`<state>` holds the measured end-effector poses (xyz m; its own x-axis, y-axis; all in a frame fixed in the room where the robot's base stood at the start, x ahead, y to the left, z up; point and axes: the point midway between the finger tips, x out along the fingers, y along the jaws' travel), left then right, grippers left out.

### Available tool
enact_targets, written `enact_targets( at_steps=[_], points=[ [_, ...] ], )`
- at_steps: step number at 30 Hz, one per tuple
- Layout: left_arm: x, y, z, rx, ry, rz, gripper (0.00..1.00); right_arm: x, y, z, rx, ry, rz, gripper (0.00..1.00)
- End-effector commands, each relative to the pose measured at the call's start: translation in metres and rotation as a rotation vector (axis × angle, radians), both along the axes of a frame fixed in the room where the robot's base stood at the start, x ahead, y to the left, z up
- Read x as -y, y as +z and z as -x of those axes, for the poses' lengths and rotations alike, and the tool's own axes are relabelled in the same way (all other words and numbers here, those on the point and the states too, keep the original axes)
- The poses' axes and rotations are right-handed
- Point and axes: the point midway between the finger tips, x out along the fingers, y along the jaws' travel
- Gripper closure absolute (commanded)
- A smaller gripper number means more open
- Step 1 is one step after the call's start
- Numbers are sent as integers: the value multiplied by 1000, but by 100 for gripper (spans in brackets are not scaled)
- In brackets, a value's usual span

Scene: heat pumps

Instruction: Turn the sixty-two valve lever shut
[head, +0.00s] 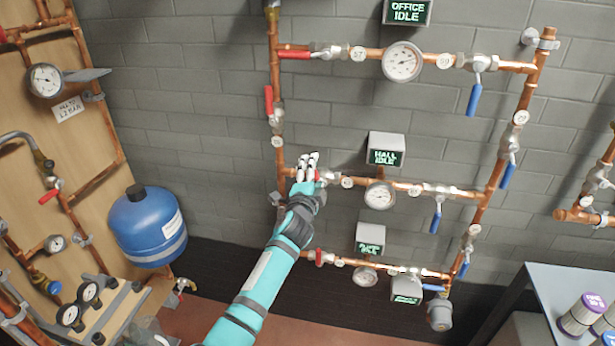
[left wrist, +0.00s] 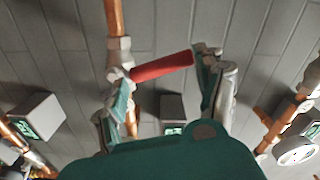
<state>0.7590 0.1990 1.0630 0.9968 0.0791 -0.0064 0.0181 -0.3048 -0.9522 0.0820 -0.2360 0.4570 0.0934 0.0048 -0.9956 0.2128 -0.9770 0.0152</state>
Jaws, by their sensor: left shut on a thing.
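My left gripper (head: 309,166) is at the left end of the middle copper pipe, beside the hall display. It is shut on a red valve lever (left wrist: 162,66), which lies across between the two fingers in the left wrist view. The lever's valve body (left wrist: 118,58) sits on the copper pipe near the left finger. In the head view the gripper hides most of this lever. A round white tag (head: 347,182) is just right of it, but its number is too small to read surely. My right gripper is not in view.
Another red lever (head: 268,99) points up on the left vertical pipe, and one lies along the top pipe (head: 295,54). Blue levers (head: 473,99) hang at the right. The hall display (head: 385,149) and a gauge (head: 379,195) are close by. A blue tank (head: 148,226) stands at left.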

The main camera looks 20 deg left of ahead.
Motion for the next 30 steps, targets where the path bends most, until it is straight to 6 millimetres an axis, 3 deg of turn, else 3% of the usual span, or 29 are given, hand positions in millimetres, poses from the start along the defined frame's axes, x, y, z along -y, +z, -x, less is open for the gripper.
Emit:
enact_targets(
  at_steps=[1, 13, 30],
  points=[
    [-2, 17, -3, 24, 3, -49, 87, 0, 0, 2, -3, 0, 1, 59],
    [15, 18, -5, 6, 4, -279, 87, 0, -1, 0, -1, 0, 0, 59],
    [20, 18, -5, 3, 2, -335, 87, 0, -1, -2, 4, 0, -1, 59]
  ],
)
